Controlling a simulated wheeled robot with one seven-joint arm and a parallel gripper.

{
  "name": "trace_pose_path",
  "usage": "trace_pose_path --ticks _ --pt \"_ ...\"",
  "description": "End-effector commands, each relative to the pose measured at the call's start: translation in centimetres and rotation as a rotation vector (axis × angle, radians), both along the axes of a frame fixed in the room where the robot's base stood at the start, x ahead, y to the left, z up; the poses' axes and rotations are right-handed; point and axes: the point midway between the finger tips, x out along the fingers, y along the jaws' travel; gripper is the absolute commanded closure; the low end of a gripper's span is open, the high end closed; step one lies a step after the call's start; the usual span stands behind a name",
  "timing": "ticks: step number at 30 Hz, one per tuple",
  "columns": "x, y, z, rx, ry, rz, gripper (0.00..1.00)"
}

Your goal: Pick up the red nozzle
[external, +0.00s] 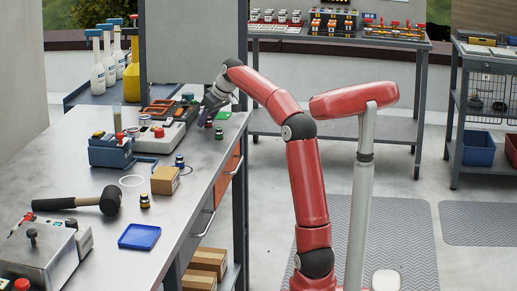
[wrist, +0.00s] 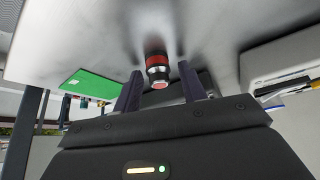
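The red nozzle (wrist: 157,66), a small red and black cylinder with a pale reddish end, stands on the metal bench top in the wrist view. It appears in the gap between the two dark fingers of my gripper (wrist: 160,70). The fingers are apart, with visible space on both sides of the nozzle, so my gripper is open. I cannot tell how deep the nozzle sits between the fingertips. In the external view my gripper (external: 207,106) is low over the bench's right edge.
A green pad (external: 222,115) lies near my gripper and also shows in the wrist view (wrist: 86,78). A grey device (external: 160,134) and a blue box (external: 110,152) stand left of it. A mallet (external: 85,201) and blue tray (external: 139,237) lie nearer the front.

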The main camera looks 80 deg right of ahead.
Motion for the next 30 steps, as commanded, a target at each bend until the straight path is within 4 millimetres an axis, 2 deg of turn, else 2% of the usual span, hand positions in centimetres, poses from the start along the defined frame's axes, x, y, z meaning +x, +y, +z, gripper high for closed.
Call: trace_pose_path --ticks 1,9,20,23,30 --pt "0.0 0.0 0.0 0.0 0.0 0.0 0.65" --pt "0.0 0.0 0.0 0.0 0.0 0.0 0.99" --pt "0.0 0.0 0.8 0.0 0.0 0.0 1.0" --pt "0.0 0.0 2.1 -0.002 -0.002 0.0 1.0" --pt "0.1 -0.1 7.3 -0.003 -0.003 0.001 0.99"
